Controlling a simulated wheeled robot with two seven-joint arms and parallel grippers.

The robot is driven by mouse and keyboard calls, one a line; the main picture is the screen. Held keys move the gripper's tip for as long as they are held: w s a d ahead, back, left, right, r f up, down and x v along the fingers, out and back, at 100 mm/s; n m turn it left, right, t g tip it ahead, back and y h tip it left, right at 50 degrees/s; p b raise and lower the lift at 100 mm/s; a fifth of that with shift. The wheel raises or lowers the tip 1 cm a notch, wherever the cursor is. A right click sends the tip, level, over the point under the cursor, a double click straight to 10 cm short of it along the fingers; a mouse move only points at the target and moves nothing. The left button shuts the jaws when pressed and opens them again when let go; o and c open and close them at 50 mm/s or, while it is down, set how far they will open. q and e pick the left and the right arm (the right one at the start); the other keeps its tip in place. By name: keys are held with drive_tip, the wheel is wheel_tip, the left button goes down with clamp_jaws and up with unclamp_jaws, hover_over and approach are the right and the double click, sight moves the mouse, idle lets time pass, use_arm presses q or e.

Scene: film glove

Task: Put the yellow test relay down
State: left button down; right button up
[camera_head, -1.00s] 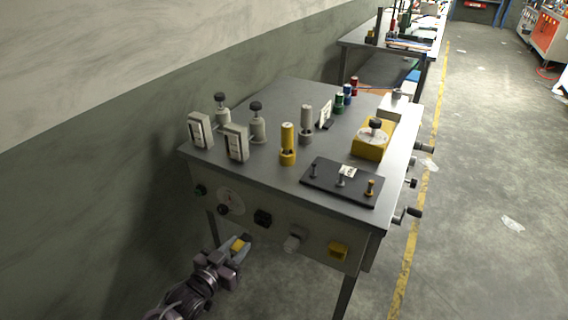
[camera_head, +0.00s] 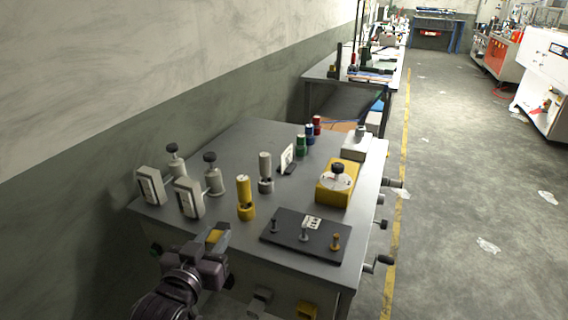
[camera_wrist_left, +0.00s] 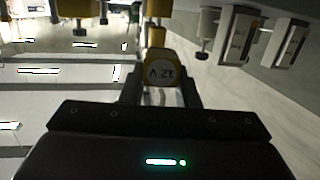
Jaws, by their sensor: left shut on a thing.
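The yellow test relay (camera_wrist_left: 160,68) has a grey face marked "12 V" in the left wrist view. My left gripper (camera_wrist_left: 160,95) is shut on it, with a dark finger on each side. In the head view the relay shows as a small yellow piece (camera_head: 215,236) at the tip of my left gripper (camera_head: 214,243). The gripper is just off the near left edge of the grey workbench (camera_head: 240,150), left of a yellow cylinder on a yellow base (camera_head: 245,198). I cannot tell if the relay touches the bench. My right gripper is not in view.
Two grey meters (camera_head: 188,197) stand at the bench's left. A black plate with small posts (camera_head: 304,235) lies at its near right, with a yellow dial box (camera_head: 337,183) behind it. Several knobs and handles stick out at the bench's right side.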

use_arm(q)
drive_tip(key=w+r, duration=0.1)
drive_tip(key=r, duration=0.1)
drive_tip(key=w+r+m+h, duration=0.1)
drive_tip(key=w+r, duration=0.1)
drive_tip(key=w+d+r+h+p, duration=0.1)
drive_tip(key=w+r, duration=0.1)
drive_tip(key=r, duration=0.1)
drive_tip(key=shift+w+r+m, duration=0.1)
drive_tip(key=shift+m, duration=0.3)
drive_tip(key=w+a+r+g, duration=0.1)
drive_tip(key=w+a+r, duration=0.15)
drive_tip(key=r, duration=0.45)
drive_tip(key=shift+h, duration=0.4)
drive_tip(key=f, duration=0.5)
drive_tip(key=f+b, duration=0.1)
drive_tip(key=f, duration=0.4)
drive_tip(key=w+f, duration=0.1)
drive_tip(key=f, duration=0.4)
drive_tip(key=shift+d, duration=0.15)
drive_tip(key=shift+f, duration=2.55)
drive_tip(key=shift+f, duration=0.15)
drive_tip(key=c, duration=1.1)
unclamp_jaws()
